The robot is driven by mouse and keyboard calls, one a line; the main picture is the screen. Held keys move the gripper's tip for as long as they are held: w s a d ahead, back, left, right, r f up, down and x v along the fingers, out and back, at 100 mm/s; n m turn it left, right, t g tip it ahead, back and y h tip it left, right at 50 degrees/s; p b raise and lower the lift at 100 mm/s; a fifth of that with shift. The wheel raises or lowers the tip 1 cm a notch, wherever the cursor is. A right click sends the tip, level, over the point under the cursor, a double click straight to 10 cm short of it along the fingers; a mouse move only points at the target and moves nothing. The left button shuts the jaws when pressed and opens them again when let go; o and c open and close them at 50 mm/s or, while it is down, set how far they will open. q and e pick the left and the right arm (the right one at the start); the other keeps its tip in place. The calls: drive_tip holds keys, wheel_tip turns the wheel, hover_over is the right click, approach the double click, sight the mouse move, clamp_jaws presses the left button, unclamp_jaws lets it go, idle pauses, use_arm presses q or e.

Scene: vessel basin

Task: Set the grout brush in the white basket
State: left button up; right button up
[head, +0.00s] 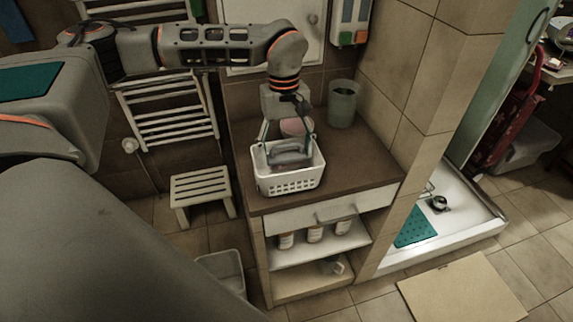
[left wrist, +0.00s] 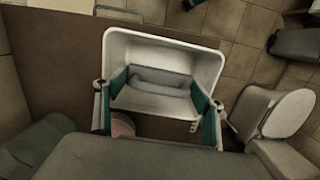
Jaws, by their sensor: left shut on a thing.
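The white basket (head: 290,182) stands on the brown top of the cabinet near its front left, and its open inside shows in the left wrist view (left wrist: 120,45). The grout brush (head: 290,157) is grey and lies level within the basket's rim; it also shows in the left wrist view (left wrist: 160,82). My left gripper (head: 286,147) reaches down into the basket from behind, its teal-padded fingers shut on the two ends of the brush. I cannot tell whether the brush touches the basket's floor. My right gripper is not in view.
A pink round thing (head: 296,127) stands just behind the basket, close to my left gripper. A grey-green cup (head: 342,104) stands at the back right, near the tiled wall. The brown counter top (head: 365,165) is clear right of the basket. A stool (head: 202,190) stands at left.

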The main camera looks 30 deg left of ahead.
sight(287, 164)
use_arm(q)
wheel_tip(287, 164, down, 4)
drive_tip(key=shift+f, duration=0.45)
drive_tip(key=shift+f, duration=0.1)
drive_tip(key=o, duration=0.8)
drive_tip(key=shift+r, duration=0.3)
drive_tip(key=r, duration=0.6)
drive_tip(key=w+r, duration=0.1)
drive_tip(key=r, duration=0.3)
drive_tip(key=shift+a, duration=0.4)
drive_tip(key=shift+a+r, duration=0.1)
drive_tip(key=shift+r, duration=0.7)
